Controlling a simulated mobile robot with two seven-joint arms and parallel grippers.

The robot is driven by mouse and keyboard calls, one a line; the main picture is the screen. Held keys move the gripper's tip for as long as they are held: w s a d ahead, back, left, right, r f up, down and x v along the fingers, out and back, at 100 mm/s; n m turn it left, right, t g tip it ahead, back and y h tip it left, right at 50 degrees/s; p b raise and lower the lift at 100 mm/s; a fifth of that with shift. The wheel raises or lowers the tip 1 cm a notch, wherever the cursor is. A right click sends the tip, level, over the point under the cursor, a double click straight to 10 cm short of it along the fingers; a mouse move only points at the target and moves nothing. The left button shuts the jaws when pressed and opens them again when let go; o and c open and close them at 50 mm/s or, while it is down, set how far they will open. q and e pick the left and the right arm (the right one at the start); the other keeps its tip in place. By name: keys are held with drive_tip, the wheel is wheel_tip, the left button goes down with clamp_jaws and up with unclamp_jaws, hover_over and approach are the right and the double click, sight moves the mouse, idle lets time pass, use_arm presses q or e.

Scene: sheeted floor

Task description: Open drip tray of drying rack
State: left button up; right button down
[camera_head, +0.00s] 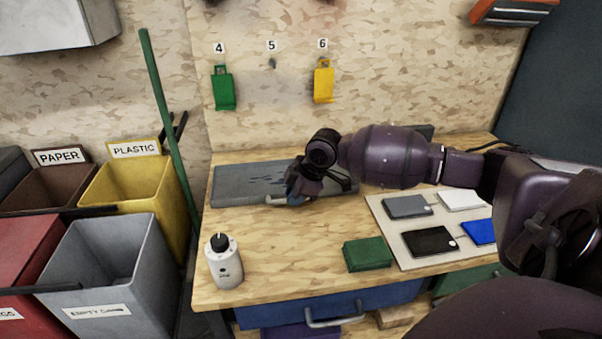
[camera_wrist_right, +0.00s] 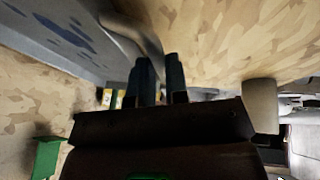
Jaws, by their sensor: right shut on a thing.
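The drying rack's drip tray (camera_head: 238,182) is a flat grey slab with dark blue blotches at the back left of the workbench. A light grey handle (camera_head: 277,201) shows at its front edge. My right gripper (camera_head: 297,194) reaches in from the right and is shut on this handle. Its arm hides the right part of the rack. In the right wrist view, the blotched tray (camera_wrist_right: 62,32) lies at upper left, with the curved grey handle (camera_wrist_right: 135,33) by the two dark fingers (camera_wrist_right: 158,78). The exact grip is partly hidden. My left gripper is not in view.
The bench top (camera_head: 300,235) is clear in front of the tray. A white bottle (camera_head: 225,268) stands at the front left. A green block (camera_head: 367,254) and a pale board (camera_head: 415,255) with coloured plates lie to the right. Bins (camera_head: 105,262) stand left.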

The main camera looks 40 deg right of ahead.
drive_tip(key=s+a+p, duration=0.2)
drive_tip(key=s, duration=0.1)
drive_tip(key=s+a+p, duration=0.1)
drive_tip(key=s, duration=0.1)
drive_tip(key=shift+r, duration=0.3)
drive_tip(key=shift+s+a+f+p, duration=0.25)
drive_tip(key=shift+s+a+p, duration=0.25)
drive_tip(key=shift+s+p, duration=0.25)
drive_tip(key=shift+s+f, duration=0.1)
drive_tip(key=shift+s, duration=0.05)
drive_tip(key=c, duration=1.2)
unclamp_jaws()
drive_tip(key=shift+o, duration=0.4)
